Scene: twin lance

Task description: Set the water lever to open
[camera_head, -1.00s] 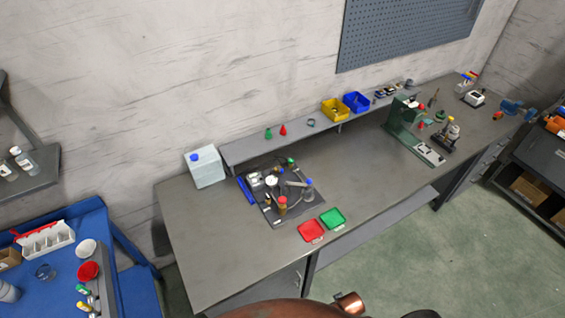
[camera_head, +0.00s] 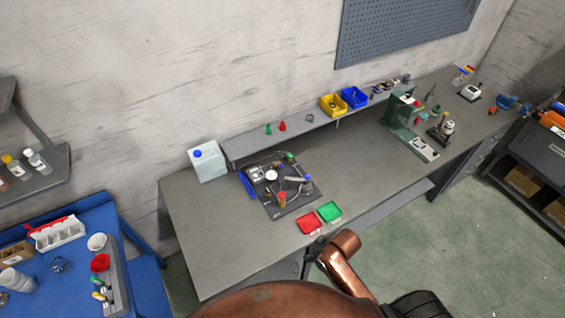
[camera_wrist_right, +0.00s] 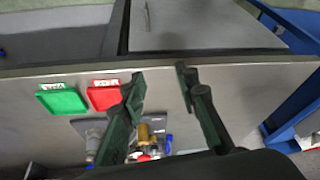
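A dark board (camera_head: 274,211) with several small fittings, a round white gauge (camera_head: 271,175) and a brass-coloured piece (camera_head: 282,198) lies on the grey bench in the head view. The water lever is too small to tell apart among these fittings. My right gripper (camera_head: 313,250) is at the bench's front edge, in front of the red tray and apart from the board. In the right wrist view its two dark fingers (camera_wrist_right: 162,82) are spread with nothing between them. The board (camera_wrist_right: 88,125) shows there partly behind a finger. My left gripper is in neither view.
A red tray (camera_head: 308,224) and a green tray (camera_head: 329,212) lie beside the board near the front edge. A white container (camera_head: 208,163) stands behind left. A low shelf (camera_head: 265,143) runs along the back. The bench left of the board is clear.

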